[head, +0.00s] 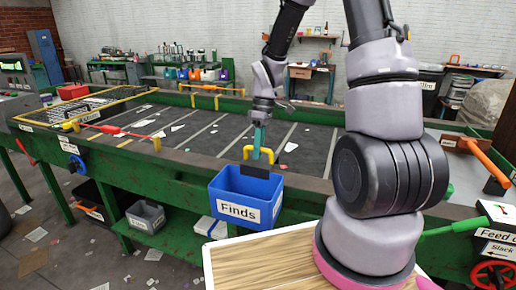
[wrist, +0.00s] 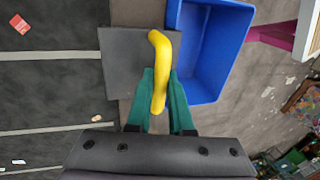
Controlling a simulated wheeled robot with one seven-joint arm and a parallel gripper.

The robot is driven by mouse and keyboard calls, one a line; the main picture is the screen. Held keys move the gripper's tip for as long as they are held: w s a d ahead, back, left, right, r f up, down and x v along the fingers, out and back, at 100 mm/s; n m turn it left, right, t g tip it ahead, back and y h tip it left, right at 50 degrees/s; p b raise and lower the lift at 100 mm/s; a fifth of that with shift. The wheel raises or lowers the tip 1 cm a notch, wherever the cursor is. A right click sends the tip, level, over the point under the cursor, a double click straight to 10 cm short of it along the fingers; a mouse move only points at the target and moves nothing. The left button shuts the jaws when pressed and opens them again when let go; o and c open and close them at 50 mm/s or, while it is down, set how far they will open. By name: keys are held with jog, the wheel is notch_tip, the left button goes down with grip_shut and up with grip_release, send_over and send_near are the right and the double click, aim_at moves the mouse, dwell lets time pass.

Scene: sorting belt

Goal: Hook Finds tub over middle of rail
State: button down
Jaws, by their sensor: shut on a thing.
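The blue Finds tub (head: 245,196), with a white "Finds" label (head: 238,212), is upright at the belt's near side. It also shows in the wrist view (wrist: 207,50), at the upper right. Its yellow handle (head: 247,151) rises above a dark plate (head: 254,170). My gripper (head: 259,146) comes down from above and is shut on the handle; in the wrist view its green fingers (wrist: 162,84) flank the handle (wrist: 160,60). The plate (wrist: 118,62) overlaps the brown rail (wrist: 130,12) from above. I cannot tell whether it rests on the rail.
The dark belt (head: 215,135) with white lines and scraps lies beyond the rail (head: 150,158). A grey bin (head: 146,216) stands lower left under the belt. My wooden-topped base is at the front right. An orange-handled lever (head: 487,162) is at the right.

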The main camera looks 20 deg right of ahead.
aim_at(258, 162)
jog(key=shift+f, duration=2.15)
grip_release()
jog(key=shift+r, duration=1.45)
jog(key=shift+r, duration=3.55)
